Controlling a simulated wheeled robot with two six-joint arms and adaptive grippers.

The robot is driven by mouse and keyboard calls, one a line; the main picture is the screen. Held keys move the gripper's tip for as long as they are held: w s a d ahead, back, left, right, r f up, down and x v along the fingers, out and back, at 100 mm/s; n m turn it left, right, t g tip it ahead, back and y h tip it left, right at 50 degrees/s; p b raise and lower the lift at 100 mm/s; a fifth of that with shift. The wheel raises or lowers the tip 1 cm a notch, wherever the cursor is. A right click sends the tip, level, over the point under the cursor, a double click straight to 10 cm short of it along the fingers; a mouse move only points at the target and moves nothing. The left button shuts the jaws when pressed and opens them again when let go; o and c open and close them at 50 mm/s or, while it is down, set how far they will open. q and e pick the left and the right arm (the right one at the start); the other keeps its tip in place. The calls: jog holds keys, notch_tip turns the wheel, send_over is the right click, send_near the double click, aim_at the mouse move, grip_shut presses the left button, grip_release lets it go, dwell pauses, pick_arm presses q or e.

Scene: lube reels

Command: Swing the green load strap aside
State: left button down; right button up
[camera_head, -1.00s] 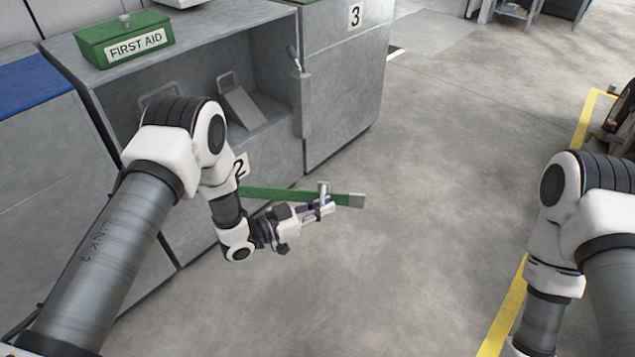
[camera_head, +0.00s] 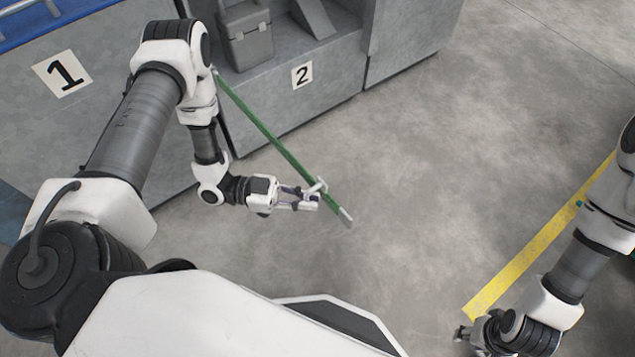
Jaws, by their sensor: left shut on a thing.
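The green load strap (camera_head: 265,130) is a long straight bar with a grey end. It slants from beside my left arm, near the cabinet front, down and right over the open floor. My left gripper (camera_head: 312,196) is shut on the strap near its grey free end. The strap's far end is partly hidden behind my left arm. My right gripper (camera_head: 466,333) is at the lower right, low over the floor and far from the strap; its fingers are too small to read.
Grey cabinets marked 1 (camera_head: 62,73) and 2 (camera_head: 302,76) line the top left. A grey box (camera_head: 246,38) stands in the open bay of cabinet 2. A yellow floor line (camera_head: 540,240) runs at the right. The floor between is clear.

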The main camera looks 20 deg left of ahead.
pick_arm(q)
jog(key=c, duration=1.2)
grip_release()
jog(key=v, duration=1.2)
